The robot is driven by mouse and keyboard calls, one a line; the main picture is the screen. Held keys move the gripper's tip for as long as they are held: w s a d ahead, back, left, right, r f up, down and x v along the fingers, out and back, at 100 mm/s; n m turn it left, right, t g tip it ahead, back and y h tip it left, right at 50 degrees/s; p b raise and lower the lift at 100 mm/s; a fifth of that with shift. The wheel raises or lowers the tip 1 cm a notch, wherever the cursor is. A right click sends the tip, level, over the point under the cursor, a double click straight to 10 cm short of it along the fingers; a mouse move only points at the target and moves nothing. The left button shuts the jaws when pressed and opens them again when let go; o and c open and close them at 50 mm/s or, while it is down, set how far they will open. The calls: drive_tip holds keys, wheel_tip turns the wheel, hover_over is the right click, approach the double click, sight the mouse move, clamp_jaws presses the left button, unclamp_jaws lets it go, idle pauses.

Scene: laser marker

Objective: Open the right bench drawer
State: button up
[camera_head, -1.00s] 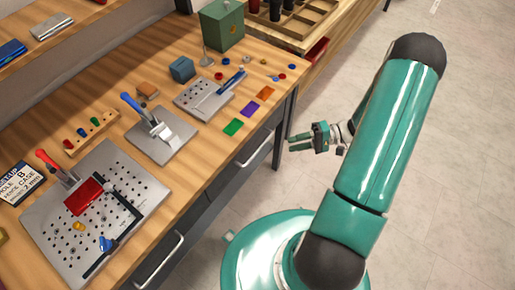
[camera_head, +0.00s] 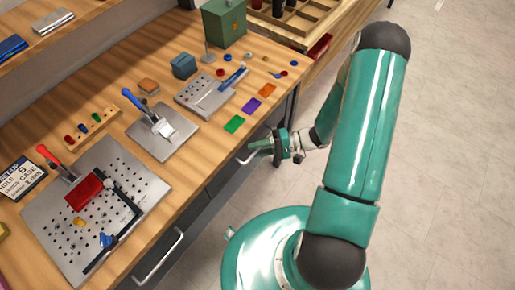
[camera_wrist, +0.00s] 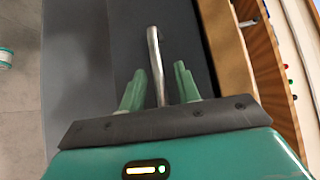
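The wooden bench (camera_head: 205,155) has dark drawers under its front edge, each with a metal bar handle. The upper handle (camera_head: 250,155), on the right drawer, is at my gripper (camera_head: 262,148); the lower handle (camera_head: 160,257) is on the other drawer. In the wrist view the bar handle (camera_wrist: 155,62) runs between the two green fingers of my gripper (camera_wrist: 159,85), against the dark drawer front (camera_wrist: 185,35). The fingers stand apart on either side of the bar, with gaps showing. The drawer appears closed.
On the bench are a perforated plate with a red block (camera_head: 85,190), a blue-handled clamp (camera_head: 158,128), a blue cube (camera_head: 184,66) and coloured tags (camera_head: 251,104). A green box (camera_head: 224,22) stands at the back. Floor (camera_head: 440,170) to the right is clear.

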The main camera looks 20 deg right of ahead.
drive_tip(key=shift+a, duration=0.1)
clamp_jaws()
